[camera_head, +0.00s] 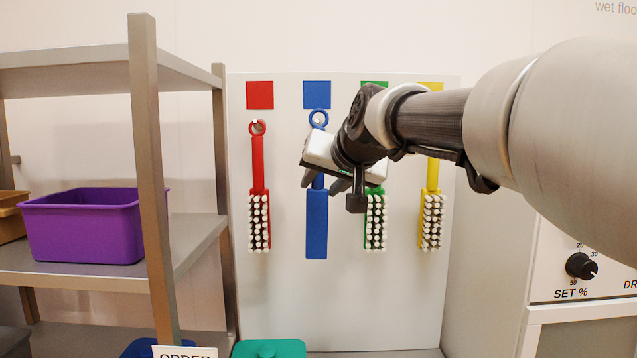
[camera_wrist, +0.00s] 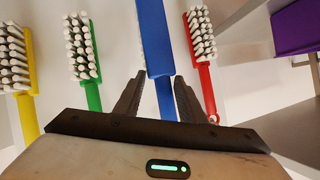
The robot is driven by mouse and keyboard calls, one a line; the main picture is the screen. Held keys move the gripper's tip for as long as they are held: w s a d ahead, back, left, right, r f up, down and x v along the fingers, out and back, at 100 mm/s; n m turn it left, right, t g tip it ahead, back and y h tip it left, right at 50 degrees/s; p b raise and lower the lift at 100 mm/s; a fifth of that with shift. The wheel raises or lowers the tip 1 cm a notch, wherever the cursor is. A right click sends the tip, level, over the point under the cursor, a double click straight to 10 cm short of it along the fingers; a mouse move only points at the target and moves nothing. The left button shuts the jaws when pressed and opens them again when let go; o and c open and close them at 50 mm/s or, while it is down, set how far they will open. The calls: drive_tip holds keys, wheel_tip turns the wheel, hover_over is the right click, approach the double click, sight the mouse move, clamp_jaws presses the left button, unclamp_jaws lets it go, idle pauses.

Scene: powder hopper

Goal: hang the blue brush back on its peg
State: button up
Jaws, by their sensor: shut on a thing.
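The blue brush (camera_head: 316,228) is upright in front of the white board, below the blue square (camera_head: 317,94). Its ring (camera_head: 319,118) is at the top, and a small light spot shows inside the ring. I cannot tell whether the ring is around the peg or just in front of it. My gripper (camera_head: 312,184) is shut on the blue brush's handle, which also shows between the fingers in the wrist view (camera_wrist: 166,100).
On the board (camera_head: 290,300) hang a red brush (camera_head: 258,165) at left, and a green brush (camera_head: 375,222) and a yellow brush (camera_head: 432,172) at right, bristles facing out. A shelf rack (camera_head: 153,180) with a purple bin (camera_head: 85,230) stands left. A dial panel (camera_head: 580,268) is at right.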

drive_tip(key=shift+w+f+p, duration=0.15)
drive_tip(key=shift+w+p, duration=0.45)
drive_tip(key=shift+w, duration=1.2)
drive_tip(key=shift+w+f+p, duration=0.1)
drive_tip(key=shift+w+p, duration=0.5)
drive_tip(key=shift+w, duration=1.2)
drive_tip(key=shift+w+f, duration=0.5)
drive_tip(key=shift+w, duration=0.25)
drive_tip(key=o, duration=1.1)
drive_tip(key=b+v, duration=0.1)
drive_tip(key=v, duration=1.6)
drive_tip(key=s+d+f+g+h+p, duration=0.1)
drive_tip(key=s+d+f+g+p, duration=0.1)
drive_tip(key=s+f, duration=0.4)
drive_tip(key=s+d+f+g+h+p, duration=0.1)
drive_tip(key=s+f+p, duration=0.4)
drive_tip(key=s, duration=0.6)
drive_tip(key=s+d+f+g+h+p, duration=0.1)
drive_tip(key=s+d+f+g+p, duration=0.2)
drive_tip(key=s+d+f, duration=0.2)
drive_tip(key=shift+s+d+f+n+h, duration=0.15)
drive_tip(key=shift+s+f+h, duration=0.05)
drive_tip(key=shift+s+f, duration=0.8)
drive_tip(key=shift+s+d+f+n+h, duration=0.1)
drive_tip(key=shift+s+f+n+h, duration=0.1)
drive_tip(key=shift+s+f, duration=0.75)
